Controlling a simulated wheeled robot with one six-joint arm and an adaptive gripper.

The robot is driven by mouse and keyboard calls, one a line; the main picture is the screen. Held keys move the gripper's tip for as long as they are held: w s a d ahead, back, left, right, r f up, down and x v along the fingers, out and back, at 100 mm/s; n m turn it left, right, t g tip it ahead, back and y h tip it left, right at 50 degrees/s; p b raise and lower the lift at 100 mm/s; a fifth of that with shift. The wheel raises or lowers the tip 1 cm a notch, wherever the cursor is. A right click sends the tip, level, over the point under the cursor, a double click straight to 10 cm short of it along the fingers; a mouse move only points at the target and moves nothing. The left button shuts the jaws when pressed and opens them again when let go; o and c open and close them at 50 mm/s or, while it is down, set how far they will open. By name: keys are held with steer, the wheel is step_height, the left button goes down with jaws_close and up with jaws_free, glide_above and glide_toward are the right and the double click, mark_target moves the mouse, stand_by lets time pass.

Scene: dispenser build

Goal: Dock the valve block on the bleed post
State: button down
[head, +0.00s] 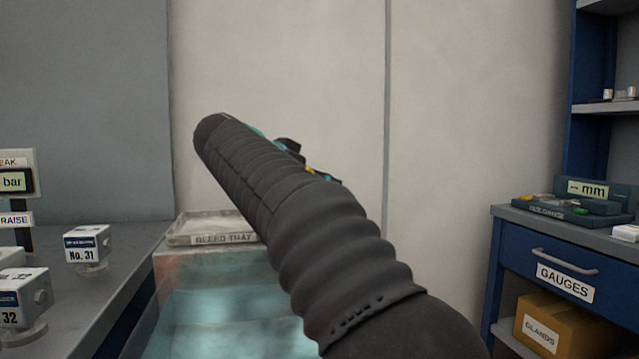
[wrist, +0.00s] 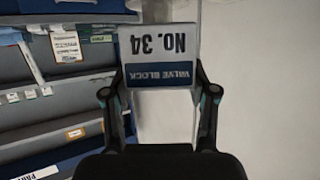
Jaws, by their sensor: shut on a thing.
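In the wrist view my gripper (wrist: 160,82) is shut on a white valve block (wrist: 158,43) with a blue band. Its label reads "VALVE BLOCK NO. 34" and appears upside down in that view. One finger is on each side of the block. In the head view my dark ribbed arm crosses the middle and hides the block and most of the gripper. No bleed post can be made out in either view. A tray labelled "BLEED TRAY" (head: 213,239) shows behind my arm.
On the left bench (head: 105,280) stand blocks No. 31 (head: 86,246) and No. 32 (head: 22,297). The tray tops a translucent teal tank (head: 215,310). On the right is a blue cabinet with a gauges drawer (head: 560,280) and a cardboard box (head: 548,325).

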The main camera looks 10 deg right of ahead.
steer(key=shift+f+b, duration=0.55)
steer(key=c, duration=0.6)
jaws_free()
steer(key=shift+p+v, duration=1.4)
steer(key=shift+v, duration=4.1)
